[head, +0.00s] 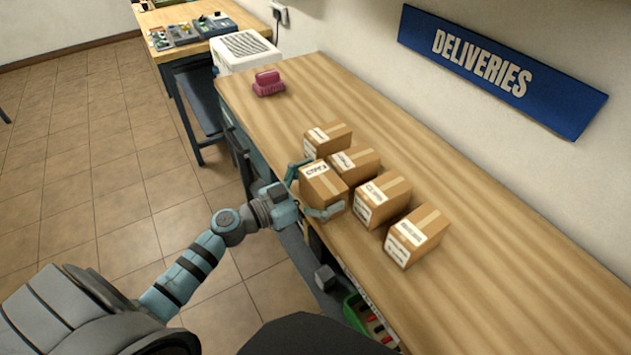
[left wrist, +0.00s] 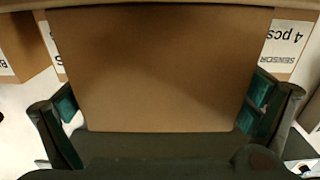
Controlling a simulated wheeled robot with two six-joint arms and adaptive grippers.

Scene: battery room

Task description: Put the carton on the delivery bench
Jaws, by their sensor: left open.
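A brown carton (head: 326,188) with a white label is at the front edge of the wooden delivery bench (head: 500,285), under the DELIVERIES sign. My left gripper (head: 310,192) is open, with one finger on each side of this carton. In the left wrist view the carton's plain face (left wrist: 160,70) fills the space between the two fingers. A narrow gap seems to show beside the fingers; contact is hard to judge. The carton's underside is hidden, so I cannot tell whether it rests fully on the bench. My right gripper is not in view.
Several similar cartons stand close by in a row, including one at the near end (head: 425,232). A pink object (head: 268,83) lies at the bench's far end. The blue DELIVERIES sign (head: 500,70) is on the wall. The bench is clear to the right.

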